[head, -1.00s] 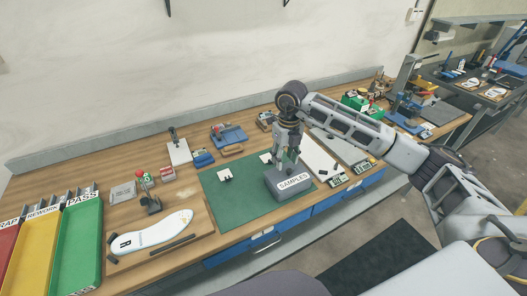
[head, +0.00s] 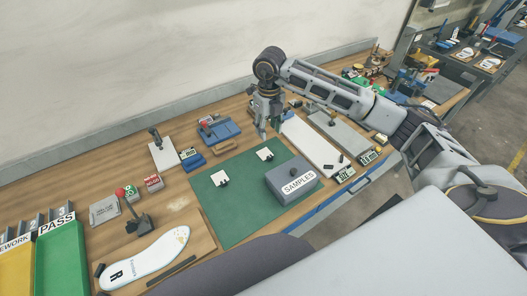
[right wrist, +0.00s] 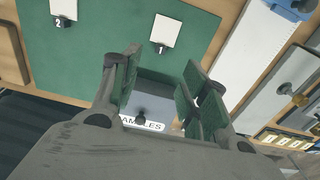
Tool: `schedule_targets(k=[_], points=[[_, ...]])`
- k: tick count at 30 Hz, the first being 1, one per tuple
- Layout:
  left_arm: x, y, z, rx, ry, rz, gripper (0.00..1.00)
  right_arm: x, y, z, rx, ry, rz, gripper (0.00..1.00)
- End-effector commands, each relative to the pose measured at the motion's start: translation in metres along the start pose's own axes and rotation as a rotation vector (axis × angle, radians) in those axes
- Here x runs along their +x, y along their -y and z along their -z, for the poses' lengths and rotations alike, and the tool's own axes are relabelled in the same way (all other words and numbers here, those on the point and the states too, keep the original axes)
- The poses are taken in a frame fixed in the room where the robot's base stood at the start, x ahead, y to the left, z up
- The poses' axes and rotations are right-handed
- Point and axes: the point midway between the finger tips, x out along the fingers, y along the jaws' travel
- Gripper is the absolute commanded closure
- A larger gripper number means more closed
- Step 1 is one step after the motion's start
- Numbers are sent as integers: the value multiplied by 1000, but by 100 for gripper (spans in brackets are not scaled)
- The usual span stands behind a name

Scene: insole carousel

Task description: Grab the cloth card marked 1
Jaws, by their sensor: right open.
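The cloth card marked 1 (right wrist: 165,31) is a white square with a black tag bearing the number, lying on the green mat. In the head view it is the farther card (head: 265,154). A second white card (head: 220,178), marked 2 in the right wrist view (right wrist: 63,9), lies to its left. My right gripper (head: 269,131) is open and empty, raised above the bench, appearing just beyond card 1 in the head view. In the right wrist view its fingers (right wrist: 158,92) frame the grey SAMPLES box, with card 1 above them. My left gripper is out of view.
The grey SAMPLES box (head: 291,181) stands on the green mat (head: 235,215), close to card 1. A white board (head: 312,146) lies right of the mat, and a blue fixture (head: 219,131) behind it. The mat around card 2 is clear.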

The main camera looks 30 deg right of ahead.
Motion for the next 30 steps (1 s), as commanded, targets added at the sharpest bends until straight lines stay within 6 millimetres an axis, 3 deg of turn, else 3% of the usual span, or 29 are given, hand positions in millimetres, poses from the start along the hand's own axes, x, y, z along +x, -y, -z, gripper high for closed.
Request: schedule_targets(k=[16, 30], points=[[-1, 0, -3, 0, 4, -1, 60, 6, 0, 0, 0, -1, -1, 55], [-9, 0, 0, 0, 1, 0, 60, 63, 0, 1, 1, -3, -1, 55]])
